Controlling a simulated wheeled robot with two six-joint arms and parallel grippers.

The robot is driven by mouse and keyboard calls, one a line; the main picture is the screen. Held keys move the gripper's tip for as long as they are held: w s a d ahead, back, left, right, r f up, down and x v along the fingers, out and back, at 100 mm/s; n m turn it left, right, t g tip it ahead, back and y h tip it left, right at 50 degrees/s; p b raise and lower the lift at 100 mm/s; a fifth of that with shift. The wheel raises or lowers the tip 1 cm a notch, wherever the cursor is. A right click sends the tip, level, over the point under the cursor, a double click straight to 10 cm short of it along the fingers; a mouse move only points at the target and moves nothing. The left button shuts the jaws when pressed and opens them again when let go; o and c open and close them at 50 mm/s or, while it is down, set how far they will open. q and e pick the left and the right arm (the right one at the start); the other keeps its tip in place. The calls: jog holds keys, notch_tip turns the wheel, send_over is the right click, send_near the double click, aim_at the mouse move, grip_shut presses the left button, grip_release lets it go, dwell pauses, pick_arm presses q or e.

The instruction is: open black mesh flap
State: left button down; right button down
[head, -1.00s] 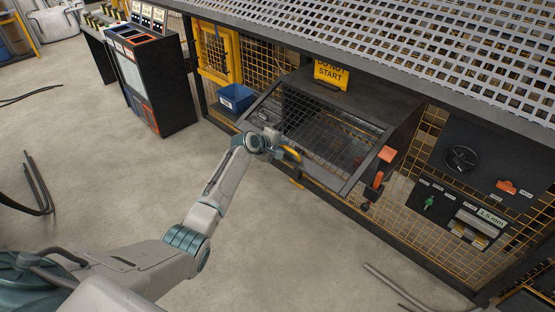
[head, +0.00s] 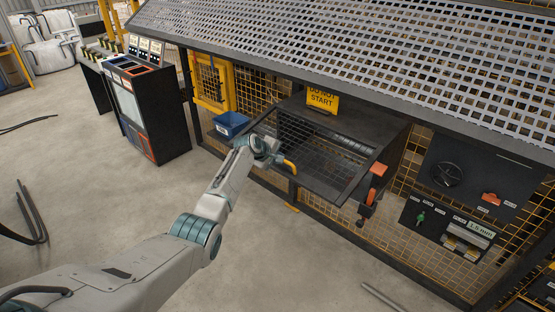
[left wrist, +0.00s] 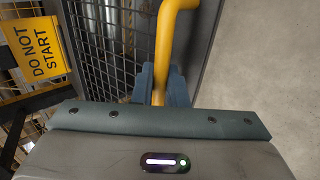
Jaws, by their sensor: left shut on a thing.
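The black mesh flap (head: 318,152) is a dark-framed panel on the front of a black box below the yellow DO NOT START sign. It stands tilted outward, its front edge away from the box. The yellow handle (head: 290,165) is on the front edge. My left gripper (head: 279,159) is at this handle. In the left wrist view, the blue fingers of my left gripper (left wrist: 160,85) are shut around the yellow handle (left wrist: 168,40), with the flap's mesh (left wrist: 112,50) beside it. My right gripper is not in view.
A blue bin (head: 230,124) hangs left of the box. A lever with an orange grip (head: 378,169) stands close at the flap's right. A black control panel (head: 448,230) is farther right. A dark cabinet (head: 147,110) stands at the left. The floor in front is largely clear.

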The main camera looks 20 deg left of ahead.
pick_arm(q)
jog(key=c, duration=1.8)
grip_release()
jog(key=shift+o, duration=1.4)
jog(key=shift+w+d+f, duration=0.1)
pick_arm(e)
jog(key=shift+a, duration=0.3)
